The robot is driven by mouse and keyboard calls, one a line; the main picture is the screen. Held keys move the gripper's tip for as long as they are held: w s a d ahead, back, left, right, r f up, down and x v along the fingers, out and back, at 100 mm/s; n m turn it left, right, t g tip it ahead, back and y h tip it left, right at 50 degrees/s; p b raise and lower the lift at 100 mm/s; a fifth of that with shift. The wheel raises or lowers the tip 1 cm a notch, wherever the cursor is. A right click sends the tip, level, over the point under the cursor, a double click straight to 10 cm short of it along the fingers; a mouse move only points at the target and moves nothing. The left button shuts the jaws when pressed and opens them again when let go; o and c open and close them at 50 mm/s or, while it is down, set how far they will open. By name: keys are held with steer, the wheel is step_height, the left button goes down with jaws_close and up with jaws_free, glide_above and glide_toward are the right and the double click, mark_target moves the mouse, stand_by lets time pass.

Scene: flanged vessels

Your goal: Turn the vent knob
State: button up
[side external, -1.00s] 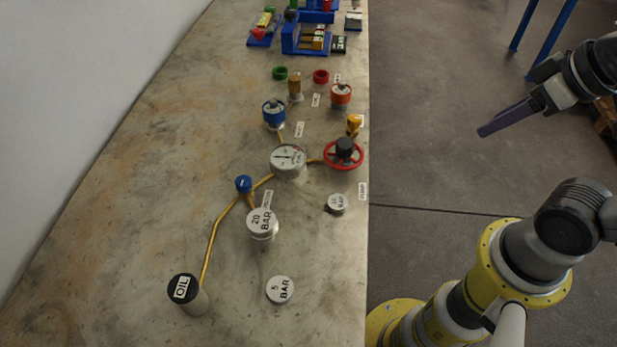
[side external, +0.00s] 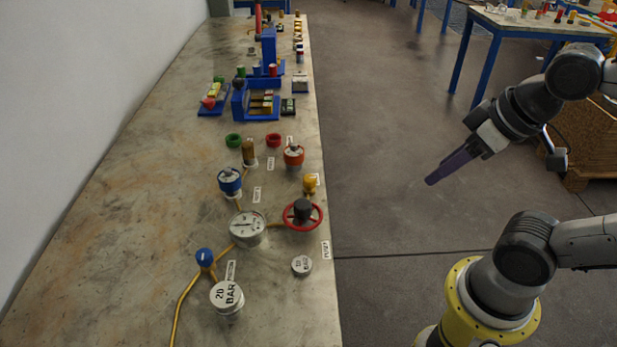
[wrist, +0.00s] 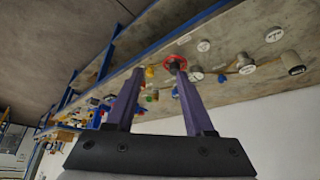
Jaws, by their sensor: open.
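My gripper (side external: 432,180) is in the air to the right of the bench, clear of everything on it. In the wrist view its two purple fingers (wrist: 158,76) are spread apart with nothing between them. I cannot read which knob is labelled vent. Knob-like parts on the bench are a small blue knob (side external: 204,256), a yellow knob (side external: 310,181) near the right edge, and a red handwheel (side external: 317,220) with a black hub. A blue-bodied vessel (side external: 230,184) and an orange-bodied vessel (side external: 293,157) stand farther back.
A dial gauge (side external: 246,228) and a 20 BAR vessel (side external: 227,296) stand on the bench (side external: 130,215), joined by yellow piping. A loose grey cap (side external: 301,265) lies near the right edge. Blue racks (side external: 262,112) stand farther back.

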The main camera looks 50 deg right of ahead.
steer(key=shift+o, duration=1.1)
steer(key=shift+n, duration=0.4)
steer(key=w+d+r+n+h, duration=0.1)
steer(key=w+d+r+n, duration=0.1)
steer(key=w+r+n, duration=0.4)
steer(key=n+g+h, duration=0.3)
steer(key=n+g, duration=0.2)
steer(key=n, duration=0.6)
glide_above(309, 178)
steer(key=a, duration=0.4)
step_height(309, 178, down, 10)
step_height(309, 178, down, 7)
steer(key=a, duration=0.1)
steer(key=shift+g, duration=0.3)
steer(key=x, duration=1.3)
steer(key=shift+d, duration=0.15)
